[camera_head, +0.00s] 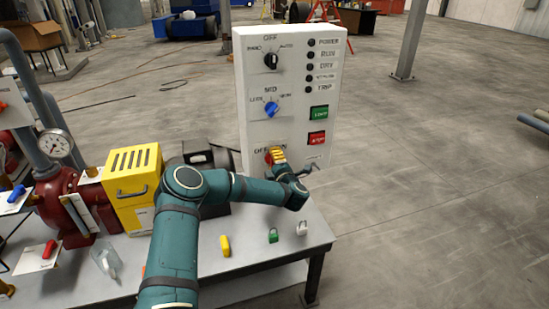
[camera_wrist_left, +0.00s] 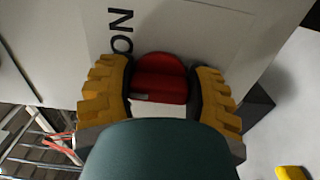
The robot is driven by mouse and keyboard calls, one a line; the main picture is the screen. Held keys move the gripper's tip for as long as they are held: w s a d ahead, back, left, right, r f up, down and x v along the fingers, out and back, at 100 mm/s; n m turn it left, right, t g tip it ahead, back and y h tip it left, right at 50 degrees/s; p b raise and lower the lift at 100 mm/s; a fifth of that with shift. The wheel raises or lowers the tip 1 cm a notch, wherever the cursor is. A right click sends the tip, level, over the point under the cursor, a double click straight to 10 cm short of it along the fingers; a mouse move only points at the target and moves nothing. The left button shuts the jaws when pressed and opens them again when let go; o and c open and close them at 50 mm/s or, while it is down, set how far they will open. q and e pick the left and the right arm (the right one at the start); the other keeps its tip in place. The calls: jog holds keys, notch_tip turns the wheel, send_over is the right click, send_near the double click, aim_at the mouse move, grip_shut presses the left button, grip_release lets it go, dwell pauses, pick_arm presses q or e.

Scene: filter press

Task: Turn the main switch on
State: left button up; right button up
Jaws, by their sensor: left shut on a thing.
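The main switch is a red knob (camera_wrist_left: 161,75) low on the white control panel (camera_head: 285,95), beside the printed ON label. My left gripper (camera_head: 279,157) is at the panel's lower part. In the left wrist view its yellow ridged fingers (camera_wrist_left: 160,95) stand on both sides of the red knob, shut on it. In the head view the fingers and wrist hide most of the switch and part of its OFF/ON label. I cannot tell the knob's exact setting. My right gripper is not in view.
The panel also bears a black selector (camera_head: 271,61), a blue selector (camera_head: 271,109), a green button (camera_head: 319,112) and a red button (camera_head: 317,138). A yellow box (camera_head: 133,185) and red pump (camera_head: 68,205) stand left. Padlocks (camera_head: 273,235) lie on the table.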

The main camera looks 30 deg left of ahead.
pick_arm(q)
jog(key=m, duration=0.4)
jog(key=shift+m, duration=0.3)
jog(key=shift+f+m, duration=0.15)
jog(key=shift+m, duration=0.85)
jog(key=shift+f+m, duration=0.1)
jog(key=shift+m, duration=0.9)
jog(key=shift+s+m, duration=0.1)
jog(key=shift+m, duration=0.2)
jog(key=o, duration=1.2)
jog(key=v, duration=1.2)
